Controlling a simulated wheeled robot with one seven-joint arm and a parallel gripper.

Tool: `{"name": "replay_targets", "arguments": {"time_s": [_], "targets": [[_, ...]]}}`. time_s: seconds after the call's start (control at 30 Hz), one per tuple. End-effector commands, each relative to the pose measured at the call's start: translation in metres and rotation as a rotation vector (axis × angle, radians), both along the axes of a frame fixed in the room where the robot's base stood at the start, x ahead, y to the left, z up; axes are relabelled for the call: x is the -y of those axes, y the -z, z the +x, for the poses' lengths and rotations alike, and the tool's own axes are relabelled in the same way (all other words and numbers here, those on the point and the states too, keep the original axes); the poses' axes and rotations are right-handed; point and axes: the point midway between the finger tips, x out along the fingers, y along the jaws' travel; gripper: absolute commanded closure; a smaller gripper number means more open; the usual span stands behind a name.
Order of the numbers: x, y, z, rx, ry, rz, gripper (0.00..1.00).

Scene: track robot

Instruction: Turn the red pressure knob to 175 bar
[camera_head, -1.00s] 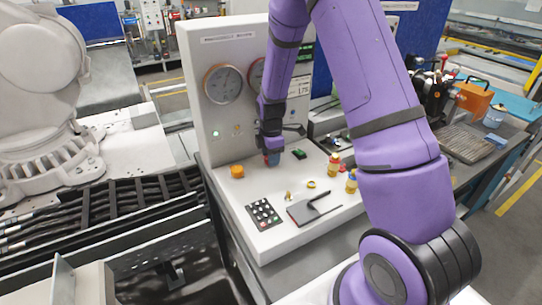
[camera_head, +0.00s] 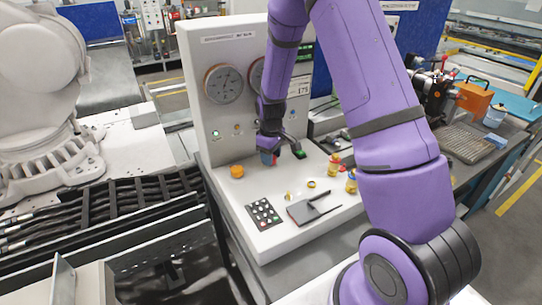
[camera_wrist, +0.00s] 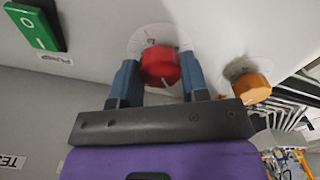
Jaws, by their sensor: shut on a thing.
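The red pressure knob (camera_wrist: 160,66) sits on the light panel in the wrist view, with a marked dial face around it and a pale line on its top. The blue fingers of my gripper (camera_wrist: 159,78) are on either side of it and closed on it. In the head view my gripper (camera_head: 269,158) points down at the console top and mostly hides the knob. A small label or readout (camera_head: 299,88) on the upright panel seems to show 175, but its last digit is not clear.
An orange button (camera_head: 237,171) stands left of my gripper; it also shows in the wrist view (camera_wrist: 252,88). A green pump switch (camera_wrist: 36,24) is close on the other side. A keypad (camera_head: 263,214), a dark plate and yellow fittings lie in front. A round gauge (camera_head: 223,83) is behind.

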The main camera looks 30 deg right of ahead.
Motion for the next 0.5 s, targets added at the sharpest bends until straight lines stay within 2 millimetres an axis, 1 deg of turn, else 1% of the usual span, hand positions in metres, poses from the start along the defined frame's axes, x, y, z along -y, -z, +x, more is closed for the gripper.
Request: {"name": "replay_targets", "arguments": {"time_s": [0.5], "targets": [[-0.0014,-0.0008,0.0011,0.003,0.486,-0.001,0.82]]}}
